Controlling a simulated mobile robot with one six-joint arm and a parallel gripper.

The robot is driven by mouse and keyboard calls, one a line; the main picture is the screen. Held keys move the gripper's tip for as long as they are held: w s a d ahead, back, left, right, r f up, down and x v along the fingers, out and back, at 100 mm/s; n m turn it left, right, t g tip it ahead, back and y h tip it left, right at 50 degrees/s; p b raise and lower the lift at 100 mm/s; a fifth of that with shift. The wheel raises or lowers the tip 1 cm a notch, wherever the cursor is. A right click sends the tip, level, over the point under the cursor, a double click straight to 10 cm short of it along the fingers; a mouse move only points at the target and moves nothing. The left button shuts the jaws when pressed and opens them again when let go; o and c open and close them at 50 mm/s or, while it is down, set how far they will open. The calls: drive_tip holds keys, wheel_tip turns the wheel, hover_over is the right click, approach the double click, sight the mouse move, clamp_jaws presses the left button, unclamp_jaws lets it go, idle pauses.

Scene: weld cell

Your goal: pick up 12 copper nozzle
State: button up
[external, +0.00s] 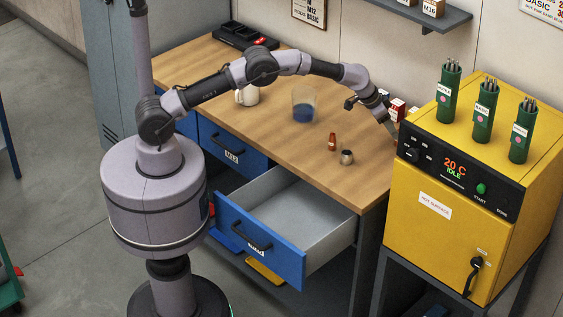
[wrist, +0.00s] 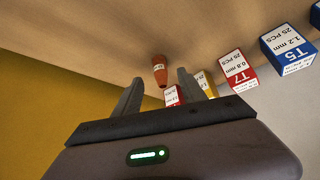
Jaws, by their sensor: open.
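A small copper nozzle (external: 332,142) stands upright on the wooden bench top, left of a small dark-rimmed round metal piece (external: 347,157). A small pale mark shows on the nozzle (wrist: 159,69) in the wrist view; I cannot read it for sure. My gripper (external: 393,128) is over the right end of the bench, to the right of the nozzle and apart from it. In the wrist view my gripper (wrist: 159,78) is open and empty, with the nozzle beyond the fingertips and lined up between them.
Labelled boxes, including a red T7 box (wrist: 238,71) and a blue T5 box (wrist: 288,49), stand near the wall close to my gripper. The yellow oven (external: 440,215) is close on the right. A drawer (external: 262,243) is open.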

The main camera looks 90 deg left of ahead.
sight(395, 145)
drive_tip(key=b+x, duration=0.1)
drive_tip(key=x, duration=0.4)
drive_tip(key=shift+s, duration=0.1)
drive_tip(key=shift+r, duration=0.1)
clamp_jaws()
